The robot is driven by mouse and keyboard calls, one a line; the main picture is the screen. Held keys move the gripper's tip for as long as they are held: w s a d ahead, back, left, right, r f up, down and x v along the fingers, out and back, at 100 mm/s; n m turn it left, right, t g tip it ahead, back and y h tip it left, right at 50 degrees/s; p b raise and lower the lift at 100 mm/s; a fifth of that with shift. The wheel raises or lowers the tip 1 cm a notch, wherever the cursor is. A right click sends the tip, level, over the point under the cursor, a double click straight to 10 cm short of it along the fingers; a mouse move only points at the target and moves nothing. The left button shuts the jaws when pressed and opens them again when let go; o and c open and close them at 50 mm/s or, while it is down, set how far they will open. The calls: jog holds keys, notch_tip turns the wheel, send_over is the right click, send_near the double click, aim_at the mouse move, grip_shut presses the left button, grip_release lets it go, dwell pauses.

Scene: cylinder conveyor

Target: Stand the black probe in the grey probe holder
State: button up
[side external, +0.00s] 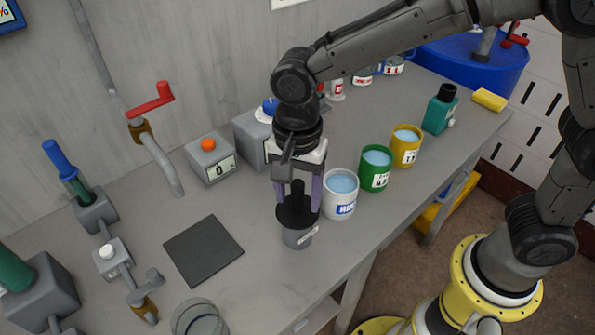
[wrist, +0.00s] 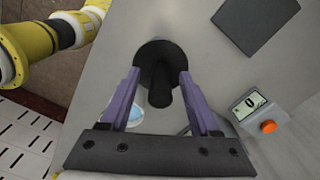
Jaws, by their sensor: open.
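The black probe (side external: 297,212) stands upright in the side external view, its wide round collar on top of the grey probe holder (side external: 299,238). Whatever part is inside the holder is hidden. The holder stands on the bench near its front edge. My gripper (side external: 298,204) points down, with its purple fingers apart on either side of the probe's upper stem. In the wrist view the probe's dark disc and stem (wrist: 161,90) show between the open fingers of my gripper (wrist: 158,77), with gaps on both sides. The holder is hidden under the disc there.
A white cup (side external: 341,195), a green cup (side external: 375,170) and a yellow cup (side external: 405,148) of blue liquid stand right of the holder. A dark square mat (side external: 204,250) lies to the left. A meter box with an orange knob (side external: 210,160) stands behind.

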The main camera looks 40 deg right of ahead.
notch_tip(320, 180, up, 13)
jog(key=shift+r, duration=0.2)
dwell(0.3)
jog(key=s+d+r+m+t, duration=0.1)
jog(key=s+d+r, duration=0.2)
jog(key=d, duration=0.4)
jog(key=s+d+r+t, duration=0.2)
jog(key=d+r, duration=0.1)
jog(key=d, duration=0.5)
jog(key=s+d+f+n+t, duration=0.2)
jog(key=s+d+f+n, duration=0.5)
jog(key=s+f+n, duration=0.3)
jog(key=n, duration=0.3)
jog(key=shift+s+t, duration=0.3)
